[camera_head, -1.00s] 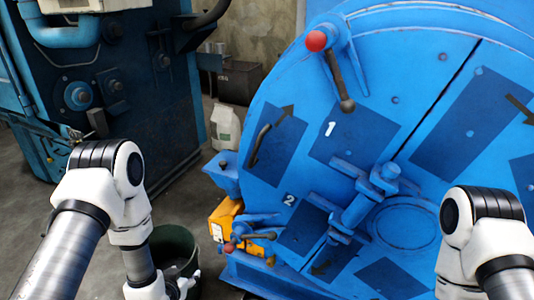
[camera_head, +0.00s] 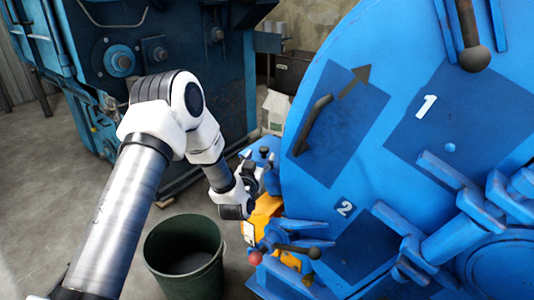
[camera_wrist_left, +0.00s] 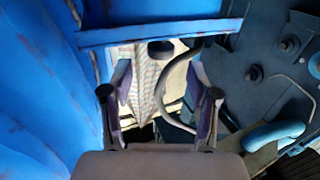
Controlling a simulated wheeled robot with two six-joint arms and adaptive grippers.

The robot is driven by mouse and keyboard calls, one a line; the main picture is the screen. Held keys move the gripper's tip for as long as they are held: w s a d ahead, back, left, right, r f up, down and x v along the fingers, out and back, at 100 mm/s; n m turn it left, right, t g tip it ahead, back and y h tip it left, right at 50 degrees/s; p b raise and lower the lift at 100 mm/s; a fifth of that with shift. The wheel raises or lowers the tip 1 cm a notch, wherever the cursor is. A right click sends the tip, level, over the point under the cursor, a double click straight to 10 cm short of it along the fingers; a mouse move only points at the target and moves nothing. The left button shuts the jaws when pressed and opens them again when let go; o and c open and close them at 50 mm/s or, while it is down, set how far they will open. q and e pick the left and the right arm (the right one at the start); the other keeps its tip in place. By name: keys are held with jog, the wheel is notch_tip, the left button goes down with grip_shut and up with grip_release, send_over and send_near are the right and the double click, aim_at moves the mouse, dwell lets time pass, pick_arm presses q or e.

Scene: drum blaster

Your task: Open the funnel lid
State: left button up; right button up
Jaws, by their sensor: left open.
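A blue box-like part that looks like the funnel (camera_head: 258,147) sits at the left edge of the big blue drum (camera_head: 415,165) in the head view. Its lid cannot be clearly told apart from it. My left gripper (camera_head: 262,172) is right at this part, partly overlapping it. In the left wrist view my left gripper (camera_wrist_left: 160,98) is open, with fingers spread and nothing visibly held. A dark round knob (camera_wrist_left: 160,50) shows beyond the fingers, under a blue bar (camera_wrist_left: 160,32). Whether a finger touches anything cannot be told. My right gripper is not visible.
A dark green bin (camera_head: 185,262) stands on the floor below my left arm. A yellow box (camera_head: 262,218) and a red-knobbed lever (camera_head: 285,250) are just below the gripper. A dark blue machine (camera_head: 165,90) stands behind. Floor at the left is clear.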

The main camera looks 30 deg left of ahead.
aim_at(264, 148)
pick_arm(q)
jog(key=x, duration=0.5)
jog(key=shift+w+a+b, duration=0.2)
jog(key=shift+w+b, duration=0.15)
jog(key=shift+s, duration=0.1)
grip_shut()
jog(key=shift+r, duration=0.15)
